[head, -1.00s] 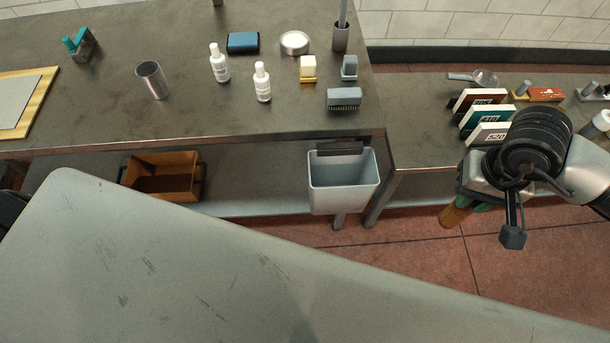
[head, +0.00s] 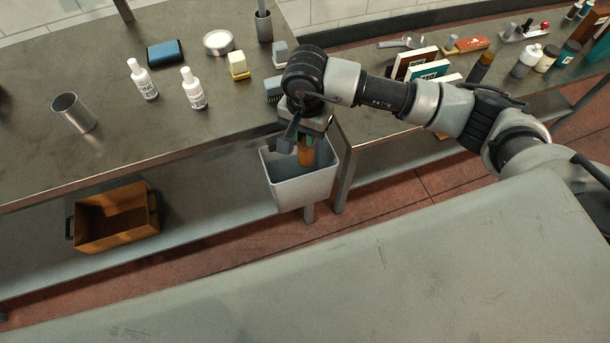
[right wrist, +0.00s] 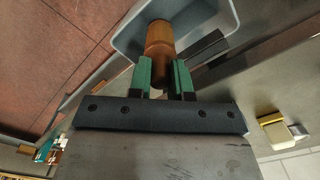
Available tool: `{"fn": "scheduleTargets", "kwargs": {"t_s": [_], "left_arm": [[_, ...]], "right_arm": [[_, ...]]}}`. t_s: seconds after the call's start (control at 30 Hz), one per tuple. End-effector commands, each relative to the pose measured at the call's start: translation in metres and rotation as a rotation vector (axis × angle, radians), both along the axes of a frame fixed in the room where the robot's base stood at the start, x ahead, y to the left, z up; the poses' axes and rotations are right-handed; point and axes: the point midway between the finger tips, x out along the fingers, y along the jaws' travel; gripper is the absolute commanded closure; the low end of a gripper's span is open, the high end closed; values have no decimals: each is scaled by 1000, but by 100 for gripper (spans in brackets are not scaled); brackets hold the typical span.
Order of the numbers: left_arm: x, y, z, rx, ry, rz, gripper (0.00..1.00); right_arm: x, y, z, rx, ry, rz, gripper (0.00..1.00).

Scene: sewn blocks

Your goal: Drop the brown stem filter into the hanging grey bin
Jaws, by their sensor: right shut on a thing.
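The brown stem filter (head: 305,152) is held by my right gripper (head: 306,138), whose green fingers show in the head view. In the right wrist view the brown filter (right wrist: 159,42) sits between the two green fingertips of the right gripper (right wrist: 164,76). The hanging grey bin (head: 300,188) is at the table's front edge, and the filter hangs over its open mouth. The grey bin also shows behind the filter in the right wrist view (right wrist: 127,38). Whether the filter's lower end is below the rim is hard to tell. My left gripper is not in view.
An orange-brown crate (head: 117,217) stands on the lower shelf to the left. White bottles (head: 193,88), a metal cup (head: 73,112), a blue box (head: 165,52) and a yellow block (head: 237,65) stand on the table. Upright numbered blocks (head: 430,68) are behind my right arm.

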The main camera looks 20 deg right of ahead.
Motion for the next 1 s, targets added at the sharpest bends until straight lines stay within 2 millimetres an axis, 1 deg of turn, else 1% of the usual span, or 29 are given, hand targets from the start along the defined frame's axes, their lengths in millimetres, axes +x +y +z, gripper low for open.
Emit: {"fn": "scheduleTargets", "kwargs": {"t_s": [0.03, 0.17, 0.47, 0.5, 0.67, 0.7, 1.0], "left_arm": [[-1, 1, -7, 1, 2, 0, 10], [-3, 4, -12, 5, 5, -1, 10], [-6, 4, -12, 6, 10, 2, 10], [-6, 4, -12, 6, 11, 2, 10], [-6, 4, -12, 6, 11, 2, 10], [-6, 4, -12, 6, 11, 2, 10], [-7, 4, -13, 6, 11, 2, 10]], "right_arm": [[0, 0, -10, 1, 1, 0, 100], [0, 0, -20, 1, 0, 1, 100], [0, 0, -22, 1, -1, 1, 100], [0, 0, -22, 1, -1, 1, 78], [0, 0, -22, 1, -1, 1, 53], [0, 0, -22, 1, -1, 1, 51], [0, 0, -19, 1, -1, 2, 51]]}}
